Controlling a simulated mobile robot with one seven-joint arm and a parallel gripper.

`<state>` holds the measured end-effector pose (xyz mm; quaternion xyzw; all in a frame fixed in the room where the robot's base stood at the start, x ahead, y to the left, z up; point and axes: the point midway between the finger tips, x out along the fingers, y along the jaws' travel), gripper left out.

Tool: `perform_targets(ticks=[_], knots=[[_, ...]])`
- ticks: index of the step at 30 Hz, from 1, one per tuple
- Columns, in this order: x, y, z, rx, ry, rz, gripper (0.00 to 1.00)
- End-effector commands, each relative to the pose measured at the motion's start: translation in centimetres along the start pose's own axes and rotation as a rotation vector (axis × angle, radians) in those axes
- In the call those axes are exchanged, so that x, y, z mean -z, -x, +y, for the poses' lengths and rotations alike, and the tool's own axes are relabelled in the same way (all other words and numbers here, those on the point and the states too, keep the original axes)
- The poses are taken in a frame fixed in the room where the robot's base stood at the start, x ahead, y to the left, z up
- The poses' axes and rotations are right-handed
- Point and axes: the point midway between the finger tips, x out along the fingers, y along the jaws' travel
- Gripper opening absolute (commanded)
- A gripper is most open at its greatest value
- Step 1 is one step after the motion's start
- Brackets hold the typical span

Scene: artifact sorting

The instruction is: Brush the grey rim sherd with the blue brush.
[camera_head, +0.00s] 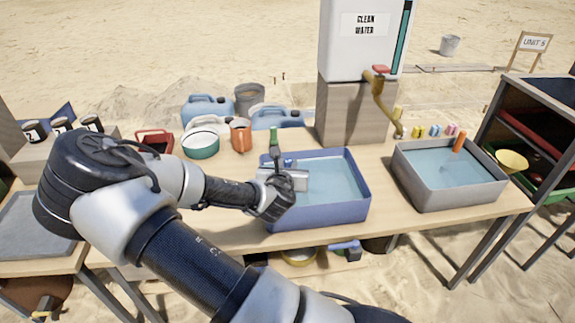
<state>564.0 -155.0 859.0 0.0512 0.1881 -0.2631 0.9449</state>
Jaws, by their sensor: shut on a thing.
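My gripper (291,182) is over the left end of the blue basin of water (345,212) on the wooden table. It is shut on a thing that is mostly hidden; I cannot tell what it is. A dark green upright piece (274,147) shows just behind the gripper, and I cannot tell whether it is held. I cannot make out the blue brush or the grey rim sherd for certain.
A grey basin of water (415,198) stands to the right, with an orange piece (459,142) at its back edge. The clean water tank (362,40) with its tap stands behind. Jugs (207,108) and an orange mug (241,135) stand at the back left.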

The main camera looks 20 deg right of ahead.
Motion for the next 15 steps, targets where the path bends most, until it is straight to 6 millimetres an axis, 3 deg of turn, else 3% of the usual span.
perform_targets(ticks=[15], knots=[[0.75,-0.33,0.02,-0.001,-0.001,-0.001,0.00]])
